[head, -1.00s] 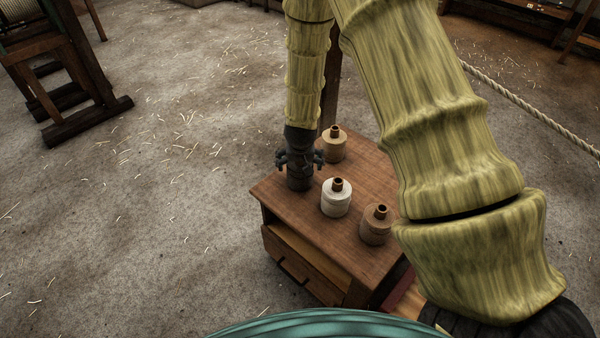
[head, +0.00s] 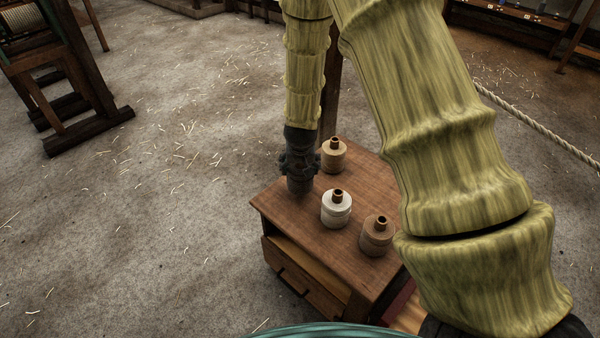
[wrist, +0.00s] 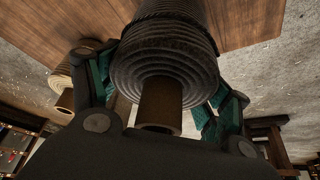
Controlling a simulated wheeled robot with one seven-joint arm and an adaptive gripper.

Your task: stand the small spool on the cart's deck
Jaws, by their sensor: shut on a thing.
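A dark ribbed spool with a brown core (wrist: 160,100) stands between the fingers of my gripper (wrist: 158,92) in the wrist view. My gripper (head: 299,165) is shut around it at the far left corner of a wooden drawer cabinet's top (head: 305,225). In the head view only the spool's lower part (head: 300,186) shows, seemingly upright and at the tabletop. Three other spools stand on the same top: tan (head: 333,156), white (head: 336,208) and brown (head: 376,237). I cannot make out a cart's deck for certain.
The cabinet's front has an open gap above a drawer (head: 286,276). A dark wooden stand (head: 85,120) is at the left. A rope (head: 540,126) hangs at the right. The straw-strewn floor (head: 180,220) left of the cabinet is clear.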

